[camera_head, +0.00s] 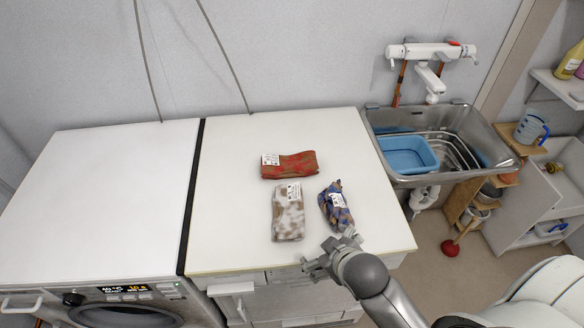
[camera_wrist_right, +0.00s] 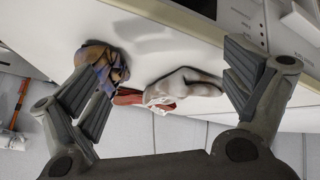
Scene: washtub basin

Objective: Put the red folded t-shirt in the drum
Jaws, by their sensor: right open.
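The red folded t-shirt (camera_head: 297,164), patterned with a white tag, lies on the white worktop (camera_head: 235,150) behind a brown-and-white folded garment (camera_head: 289,220). In the right wrist view a red piece (camera_wrist_right: 128,97) shows, partly hidden. My right gripper (camera_head: 330,251) is open and empty over the worktop's front edge, nearer than the garments and apart from the red one. Its spread fingers also show in the right wrist view (camera_wrist_right: 167,74). A dark round washer door (camera_head: 125,317) shows at bottom left, cut off by the frame; the drum inside is hidden. My left gripper is not in view.
A blue patterned garment (camera_head: 335,207) lies just beyond my right gripper. A metal sink (camera_head: 465,178) with a blue tub (camera_head: 408,154) stands at the right. The left white top (camera_head: 100,190) is bare. A drawer handle (camera_head: 232,289) is below the worktop.

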